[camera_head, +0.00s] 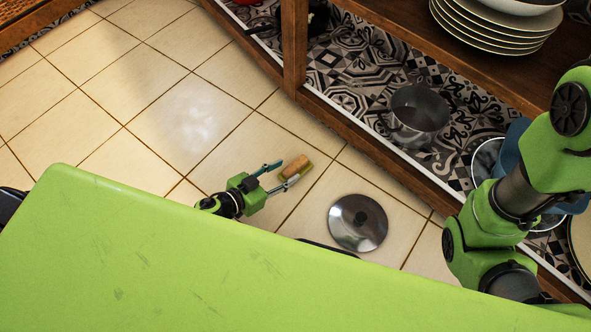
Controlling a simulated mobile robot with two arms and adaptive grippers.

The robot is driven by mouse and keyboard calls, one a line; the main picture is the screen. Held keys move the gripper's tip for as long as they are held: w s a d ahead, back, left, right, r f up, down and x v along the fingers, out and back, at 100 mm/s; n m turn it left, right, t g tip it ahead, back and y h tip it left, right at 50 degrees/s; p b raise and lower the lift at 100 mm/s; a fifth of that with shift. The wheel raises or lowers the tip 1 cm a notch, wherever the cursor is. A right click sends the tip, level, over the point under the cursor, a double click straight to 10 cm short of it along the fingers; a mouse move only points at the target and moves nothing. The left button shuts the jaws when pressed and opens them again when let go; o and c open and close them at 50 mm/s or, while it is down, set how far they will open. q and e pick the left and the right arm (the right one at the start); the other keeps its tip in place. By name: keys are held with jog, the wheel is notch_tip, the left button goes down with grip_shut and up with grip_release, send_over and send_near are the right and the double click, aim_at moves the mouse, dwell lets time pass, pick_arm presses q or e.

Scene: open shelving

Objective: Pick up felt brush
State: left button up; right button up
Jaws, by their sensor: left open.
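The felt brush (296,165) is a small block with a tan, wood-like top and a yellow-green lower part. It appears at the tips of my left gripper (286,172), over the tiled floor. The left gripper is open, with one finger on the upper left side of the brush and the other by its lower side. I cannot tell whether either finger touches it. My right arm stands at the right edge of the view, and its gripper is not visible.
A round metal lid (357,222) lies on the floor right of the left gripper. The wooden shelving (345,127) runs diagonally across the right, holding a metal pot (417,115) and stacked plates (490,28). My green body covers the foreground. The tiled floor at upper left is clear.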

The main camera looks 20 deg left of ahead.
aim_at(294, 166)
pick_arm(q)
jog(key=b+x, duration=0.2)
jog(key=x, duration=0.2)
jog(key=shift+s+a+f, duration=0.1)
jog(key=shift+f, duration=0.05)
jog(key=shift+w, duration=0.25)
jog(key=shift+c, duration=0.3)
grip_shut()
